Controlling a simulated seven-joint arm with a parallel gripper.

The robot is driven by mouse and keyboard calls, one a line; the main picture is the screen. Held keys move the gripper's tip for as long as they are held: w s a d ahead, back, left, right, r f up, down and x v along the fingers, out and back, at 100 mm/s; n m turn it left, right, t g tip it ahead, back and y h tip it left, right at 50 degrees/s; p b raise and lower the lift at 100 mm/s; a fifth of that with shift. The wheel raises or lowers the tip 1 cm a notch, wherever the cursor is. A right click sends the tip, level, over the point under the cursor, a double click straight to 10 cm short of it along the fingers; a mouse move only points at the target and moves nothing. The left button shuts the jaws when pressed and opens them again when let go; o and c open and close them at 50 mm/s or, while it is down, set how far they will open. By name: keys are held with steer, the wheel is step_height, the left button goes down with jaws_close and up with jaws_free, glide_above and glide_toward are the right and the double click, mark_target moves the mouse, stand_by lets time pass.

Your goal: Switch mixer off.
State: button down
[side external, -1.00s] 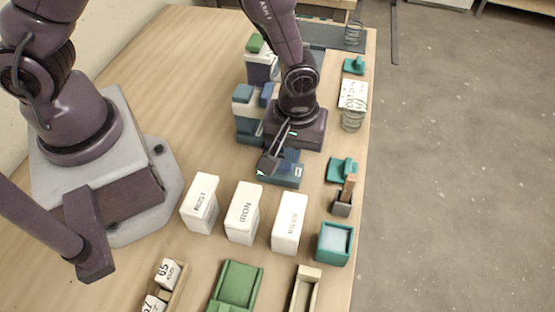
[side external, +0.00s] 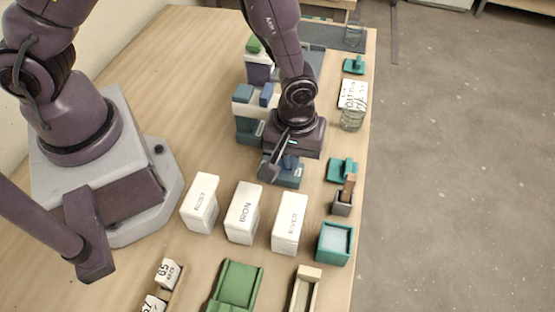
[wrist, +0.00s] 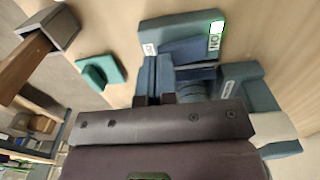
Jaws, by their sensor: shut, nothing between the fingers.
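The blue-grey switch box (wrist: 185,28) shows in the wrist view with a green light (wrist: 217,26) lit beside its ON label. A darker blue lever (wrist: 187,49) lies across its front side; its exact tilt is hard to tell. In the side view the box (side external: 288,180) is partly behind my gripper (side external: 268,174). My gripper is shut and empty, its fingers (wrist: 158,80) close to the lever in the wrist view. I cannot tell whether they touch. A blue-grey body (wrist: 245,88) with a label, likely the mixer, is partly hidden by my gripper.
White boxes, including one marked IRON (side external: 242,213), stand in front of the switch box.

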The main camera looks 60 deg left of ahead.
steer(key=shift+f, duration=0.4)
steer(key=shift+r, duration=3.55)
steer(key=shift+s+m, duration=0.1)
steer(key=shift+m, duration=0.3)
steer(key=m, duration=0.1)
steer(key=s+m, duration=0.1)
steer(key=s+a+g, duration=0.1)
steer(key=shift+r+m, duration=0.25)
steer(key=shift+m, duration=0.15)
steer(key=s+a+r+m+t, duration=0.2)
steer(key=a+r, duration=0.4)
steer(key=r, duration=0.6)
steer(key=s+a+r+m+t, duration=0.3)
steer(key=s+a+r, duration=0.3)
steer(key=r, duration=0.5)
steer(key=shift+s+a+r+t, duration=0.35)
steer(key=shift+a+t, duration=0.25)
steer(key=shift+t, duration=0.2)
